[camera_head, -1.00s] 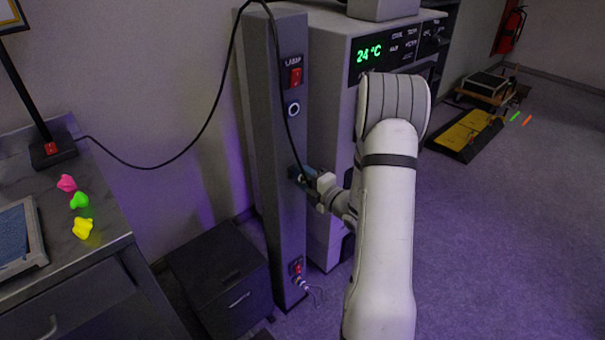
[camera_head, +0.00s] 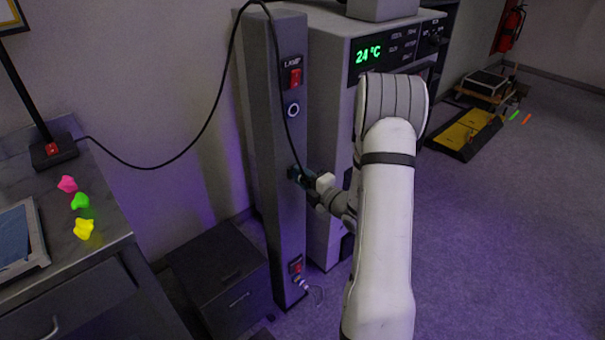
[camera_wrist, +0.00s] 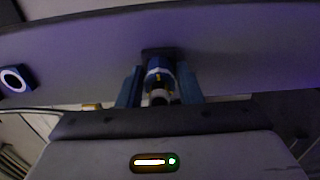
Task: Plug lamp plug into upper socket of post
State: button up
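The tall grey post (camera_head: 272,145) has a LAMP label, a red switch and a ringed round fitting on its upper part. My gripper (camera_head: 303,178) is at its middle height, fingers toward the post face. In the wrist view, the lamp plug (camera_wrist: 159,76), with a blue collar and pale rear, sits against a dark square socket (camera_wrist: 150,52) on the post. My blue fingers (camera_wrist: 161,87) stand either side of the plug with narrow gaps. The black lamp cable (camera_head: 281,85) hangs from the post top to the plug. How deep the plug sits is hidden.
A lower red switch (camera_head: 296,266), with a small plug and pale cable, is near the post's foot. A grey cabinet (camera_head: 331,95) reading 24 °C stands right behind the post. A desk (camera_head: 113,222) with a lamp (camera_head: 53,150) is left. A dark box (camera_head: 220,275) sits left on the floor.

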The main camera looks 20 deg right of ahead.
aim_at(304, 179)
jog(key=c, duration=0.6)
jog(key=shift+s, duration=0.2)
jog(key=shift+p+v, duration=0.3)
jog(key=shift+v, duration=1.95)
